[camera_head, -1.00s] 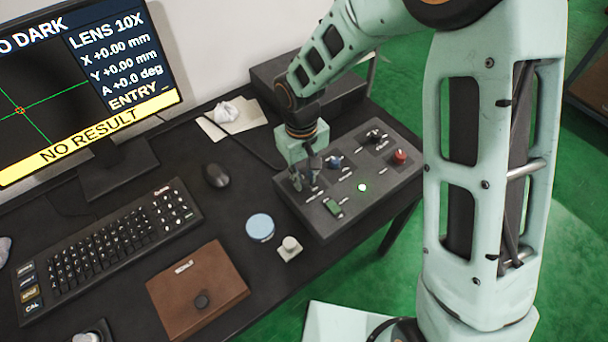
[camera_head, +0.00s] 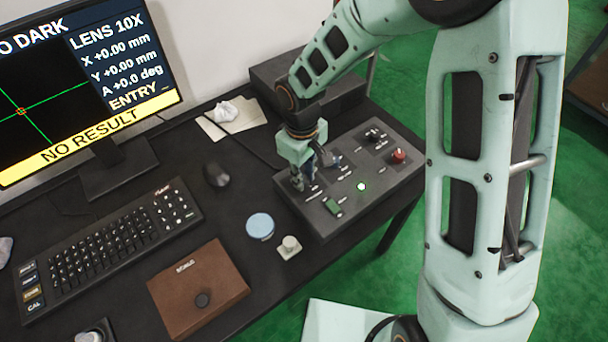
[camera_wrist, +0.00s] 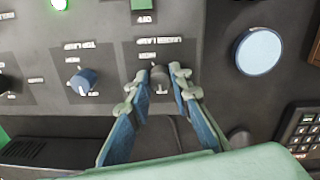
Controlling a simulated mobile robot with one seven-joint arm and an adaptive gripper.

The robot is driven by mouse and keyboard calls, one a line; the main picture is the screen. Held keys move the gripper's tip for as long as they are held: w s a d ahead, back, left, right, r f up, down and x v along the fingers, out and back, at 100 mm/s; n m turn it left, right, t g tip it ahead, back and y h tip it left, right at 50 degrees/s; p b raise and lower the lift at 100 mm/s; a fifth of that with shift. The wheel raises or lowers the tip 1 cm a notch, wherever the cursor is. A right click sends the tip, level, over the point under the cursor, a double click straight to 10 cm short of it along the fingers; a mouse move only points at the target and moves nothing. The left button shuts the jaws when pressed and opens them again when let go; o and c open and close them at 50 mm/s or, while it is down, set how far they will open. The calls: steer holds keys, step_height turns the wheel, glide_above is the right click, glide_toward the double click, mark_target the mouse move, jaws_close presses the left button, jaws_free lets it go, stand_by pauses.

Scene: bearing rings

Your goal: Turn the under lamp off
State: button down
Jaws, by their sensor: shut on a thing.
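The control box (camera_head: 375,190) stands at the right end of the desk. In the wrist view its grey under-lamp knob (camera_wrist: 160,76) sits beside an upside-down label that seems to read "under lamp". My gripper (camera_wrist: 158,80) is shut on this knob, one finger on each side. In the head view my gripper (camera_head: 310,178) is over the left part of the box and hides the knob. A blue knob (camera_wrist: 82,80) is beside it, apart from the fingers.
The box also has a green switch (camera_head: 333,207), a lit green light (camera_head: 361,187) and a red knob (camera_head: 399,155). A blue disc (camera_head: 260,226) and a small pale knobbed piece (camera_head: 289,247) lie in front. The monitor (camera_head: 85,90) reads "NO RESULT".

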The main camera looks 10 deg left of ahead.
steer(key=c, duration=1.7)
jaws_free()
steer(key=shift+c, duration=0.2)
step_height(320, 180, up, 12)
steer(key=shift+s, duration=0.2)
steer(key=shift+a, duration=0.1)
